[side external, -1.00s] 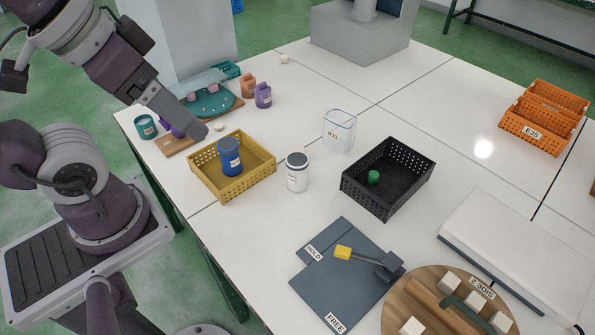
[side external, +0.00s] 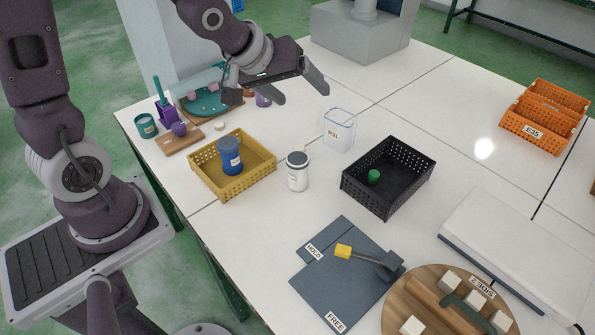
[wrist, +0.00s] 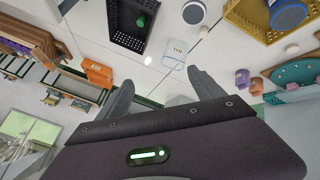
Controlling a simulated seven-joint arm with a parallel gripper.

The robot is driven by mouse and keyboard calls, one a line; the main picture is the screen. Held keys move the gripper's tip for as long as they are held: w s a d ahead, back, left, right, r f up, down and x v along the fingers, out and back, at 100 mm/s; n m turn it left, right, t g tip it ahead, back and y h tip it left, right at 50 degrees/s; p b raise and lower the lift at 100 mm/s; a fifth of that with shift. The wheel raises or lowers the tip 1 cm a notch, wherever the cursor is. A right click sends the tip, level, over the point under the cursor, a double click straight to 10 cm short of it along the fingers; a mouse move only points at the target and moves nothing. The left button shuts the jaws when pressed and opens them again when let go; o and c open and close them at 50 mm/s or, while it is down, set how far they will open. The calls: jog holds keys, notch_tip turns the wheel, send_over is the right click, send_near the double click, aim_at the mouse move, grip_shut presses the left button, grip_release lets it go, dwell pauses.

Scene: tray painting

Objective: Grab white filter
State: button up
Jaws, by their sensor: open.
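A white cylindrical canister with a dark rim around its top (side external: 297,172), which looks like the white filter, stands upright on the white table between the yellow basket and the black crate. In the wrist view its round top (wrist: 193,12) shows at the upper edge. My gripper (side external: 275,90) is open and empty, above the back of the table and clear of the canister. In the wrist view its two fingers (wrist: 160,80) are spread apart with nothing between them.
The yellow basket (side external: 208,183) holds a blue canister (side external: 230,156). The black crate (side external: 368,198) holds a small green item (side external: 374,176). A clear labelled container (side external: 339,130) stands behind the white canister. A grey mat (side external: 345,295) lies in front.

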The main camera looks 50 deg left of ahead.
jog(key=w+d+f+n+t+h, duration=0.1)
jog(key=w+f+n+t+h, duration=0.1)
jog(key=w+f+n, duration=0.55)
jog(key=n+t, duration=0.5)
jog(key=n, duration=1)
send_over(289, 174)
jog(key=w+d, duration=0.2)
jog(key=w, duration=0.4)
notch_tip(289, 174, down, 12)
jog(key=s+f+n, duration=0.1)
jog(key=s+f, duration=0.1)
jog(key=s+a+f+n+g+y, duration=0.1)
jog(key=s+n, duration=0.1)
jog(key=s+a+f+n, duration=0.1)
jog(key=s+f+n, duration=0.1)
jog(key=s, duration=0.1)
jog(key=shift+f+g+y, duration=0.3)
jog(key=shift+y, duration=0.1)
jog(key=shift+f+n, duration=0.25)
jog(key=x, duration=0.6)
jog(key=shift+w+r, duration=0.2)
jog(key=shift+w, duration=0.3)
jog(key=c, duration=1.6)
